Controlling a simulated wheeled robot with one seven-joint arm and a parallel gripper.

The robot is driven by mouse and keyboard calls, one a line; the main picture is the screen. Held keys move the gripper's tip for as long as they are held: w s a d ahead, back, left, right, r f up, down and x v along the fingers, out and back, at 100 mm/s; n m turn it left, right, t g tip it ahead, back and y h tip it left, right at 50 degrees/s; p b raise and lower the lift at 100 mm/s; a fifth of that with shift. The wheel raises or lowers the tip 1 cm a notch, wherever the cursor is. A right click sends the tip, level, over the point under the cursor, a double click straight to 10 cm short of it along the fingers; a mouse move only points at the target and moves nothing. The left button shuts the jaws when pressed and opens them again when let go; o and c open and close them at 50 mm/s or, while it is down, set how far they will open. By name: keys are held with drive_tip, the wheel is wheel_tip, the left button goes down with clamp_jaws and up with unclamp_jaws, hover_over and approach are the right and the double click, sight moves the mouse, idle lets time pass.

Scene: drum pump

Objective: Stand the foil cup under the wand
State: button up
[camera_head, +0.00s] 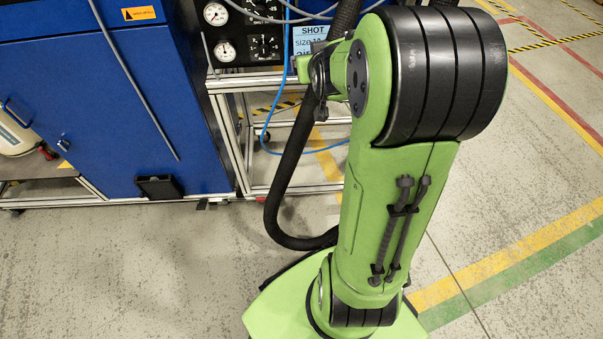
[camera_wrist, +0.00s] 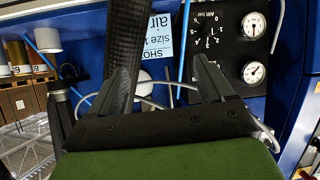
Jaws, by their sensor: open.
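My gripper (camera_wrist: 163,65) shows in the wrist view, with its two dark fingers spread apart and nothing seen between them. It faces a dark panel with gauges and a light blue sign (camera_wrist: 158,42) whose text appears upside down. I cannot make out the foil cup in either view. I cannot identify the wand with certainty either. A small white rounded object (camera_wrist: 47,39) is at the upper left of the wrist view, apart from the fingers; I cannot tell what it is. In the head view my gripper is hidden behind my green arm.
A blue cabinet (camera_head: 90,90) fills the left of the head view. Beside it are a gauge panel (camera_head: 262,45), an aluminium frame (camera_head: 228,135) and a thin blue hose (camera_head: 285,70). Open floor lies in front.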

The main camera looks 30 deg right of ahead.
drive_tip(key=s+a+r+n+g+y, duration=0.2)
drive_tip(key=s+a+r+y, duration=0.1)
drive_tip(key=s+a, duration=0.8)
drive_tip(key=s+a+f+n+g+y, duration=0.1)
drive_tip(key=s+a, duration=0.3)
drive_tip(key=s, duration=0.3)
drive_tip(key=s+a+f+n+g+y, duration=0.1)
drive_tip(key=s+a+g, duration=0.1)
drive_tip(key=s+a, duration=0.3)
drive_tip(key=shift+s+a+g, duration=0.25)
drive_tip(key=shift+s+g, duration=0.05)
drive_tip(key=shift+s, duration=0.8)
wheel_tip(320, 180, up, 18)
drive_tip(key=p, duration=1.7)
drive_tip(key=shift+f+p, duration=0.2)
drive_tip(key=shift+p, duration=0.1)
